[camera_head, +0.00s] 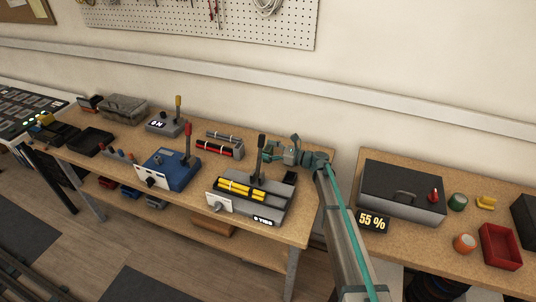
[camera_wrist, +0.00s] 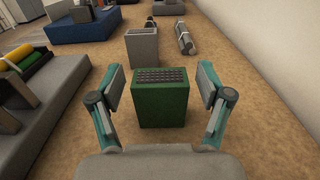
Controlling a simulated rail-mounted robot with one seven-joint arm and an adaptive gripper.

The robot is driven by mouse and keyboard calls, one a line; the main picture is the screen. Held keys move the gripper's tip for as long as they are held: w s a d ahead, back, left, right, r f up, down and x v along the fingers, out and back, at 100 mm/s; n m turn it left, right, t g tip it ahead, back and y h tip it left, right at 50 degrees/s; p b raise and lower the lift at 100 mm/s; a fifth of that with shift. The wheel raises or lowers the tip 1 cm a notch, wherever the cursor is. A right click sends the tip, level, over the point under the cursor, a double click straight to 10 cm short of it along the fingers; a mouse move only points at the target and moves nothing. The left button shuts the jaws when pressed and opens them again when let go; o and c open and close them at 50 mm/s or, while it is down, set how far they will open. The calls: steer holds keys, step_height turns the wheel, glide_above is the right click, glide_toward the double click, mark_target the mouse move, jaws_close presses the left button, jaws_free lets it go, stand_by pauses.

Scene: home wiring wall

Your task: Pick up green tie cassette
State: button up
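The green tie cassette (camera_wrist: 163,103) is a green box with a dark, studded top, upright on the wooden bench in the wrist view. My gripper (camera_wrist: 160,80) is open, with one teal and grey finger on each side of the cassette and a visible gap on both sides. In the head view my gripper (camera_head: 270,153) is low over the bench, behind the grey machine with yellow rolls. I cannot make out the cassette clearly there.
The grey machine (camera_head: 250,203) with a black lever stands close on the left. A blue machine (camera_head: 168,170) is farther left. The wall runs along the right in the wrist view.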

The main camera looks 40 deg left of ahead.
mark_target(268, 148)
steer(key=c, duration=1)
steer(key=shift+r, duration=0.1)
steer(key=shift+c, duration=0.2)
step_height(268, 148, up, 10)
steer(key=shift+f+b, duration=0.1)
steer(key=shift+b, duration=1.15)
